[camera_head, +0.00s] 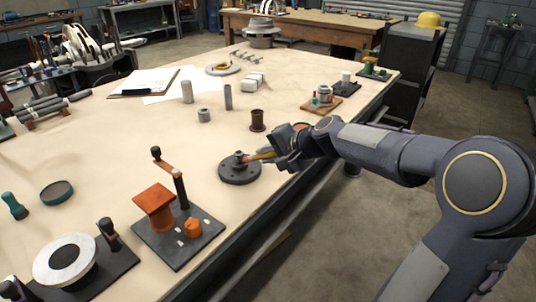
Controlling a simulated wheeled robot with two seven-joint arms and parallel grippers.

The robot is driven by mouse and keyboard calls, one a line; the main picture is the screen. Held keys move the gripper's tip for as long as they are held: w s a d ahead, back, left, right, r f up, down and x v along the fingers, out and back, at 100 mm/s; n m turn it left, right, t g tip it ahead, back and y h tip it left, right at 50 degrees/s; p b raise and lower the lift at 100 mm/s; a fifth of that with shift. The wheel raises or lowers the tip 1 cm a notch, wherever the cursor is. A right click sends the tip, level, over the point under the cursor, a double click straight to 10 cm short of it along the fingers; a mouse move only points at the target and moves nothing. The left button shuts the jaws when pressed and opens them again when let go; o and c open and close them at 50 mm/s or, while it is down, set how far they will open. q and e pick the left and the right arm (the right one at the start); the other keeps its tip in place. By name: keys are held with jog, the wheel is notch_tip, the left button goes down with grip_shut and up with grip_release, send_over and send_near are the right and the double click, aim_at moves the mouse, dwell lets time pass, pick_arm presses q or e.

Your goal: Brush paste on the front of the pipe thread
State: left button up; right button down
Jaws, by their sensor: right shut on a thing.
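My right gripper (276,156) comes in from the right, shut on a brush (261,156) with an orange-yellow handle. The brush points left. Its far end is at or very near a short dark grey upright pipe (240,158), and I cannot tell whether it touches. The pipe stands on a round dark flange (238,175) on the table. The thread and any paste on it are too small to make out. The gripper is just to the right of the flange. My left gripper is not clearly in view.
The beige table (120,130) has free room left of the flange. A brown spool-like cup (257,121) stands behind it. A dark plate with orange parts (178,236) stands in front on the left. An orange-rimmed thing (300,126) is partly hidden behind my right gripper.

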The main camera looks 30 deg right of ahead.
jog(key=shift+r+p, duration=0.5)
jog(key=shift+r, duration=0.3)
jog(key=shift+f+b, duration=0.9)
jog(key=shift+w+f, duration=0.1)
jog(key=shift+r+p, duration=0.7)
jog(key=shift+r, duration=0.3)
jog(key=shift+f+b, duration=0.85)
jog(key=shift+f, duration=0.1)
jog(key=shift+r+p, duration=0.35)
jog(key=shift+r, duration=0.15)
